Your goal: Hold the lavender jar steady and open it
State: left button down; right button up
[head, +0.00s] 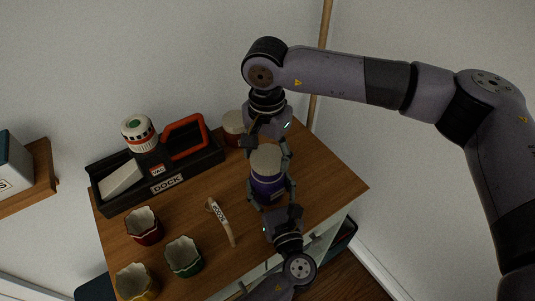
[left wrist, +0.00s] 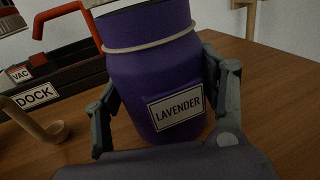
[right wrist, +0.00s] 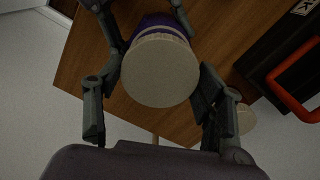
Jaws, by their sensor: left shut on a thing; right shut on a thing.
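The lavender jar (head: 267,186) is a purple jar with a pale round lid (head: 266,158), upright on the wooden cabinet top. In the left wrist view the jar (left wrist: 150,75) shows its LAVENDER label and a pale cord around its neck. My left gripper (head: 271,191) is shut on the jar body from the front, one finger on each side. My right gripper (head: 268,150) comes from behind and above and is shut on the lid, which fills the middle of the right wrist view (right wrist: 160,70). The lid sits on the jar's top; its lower edge is mostly out of the left wrist view.
A black dock (head: 190,176) with a vacuum (head: 140,132) and orange handle stands at the back left. Another jar (head: 233,122) stands behind my right gripper.

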aim_at(268, 157)
jog(key=shift+r, duration=2)
pick_arm(q)
jog(key=shift+c, duration=1.3)
grip_release()
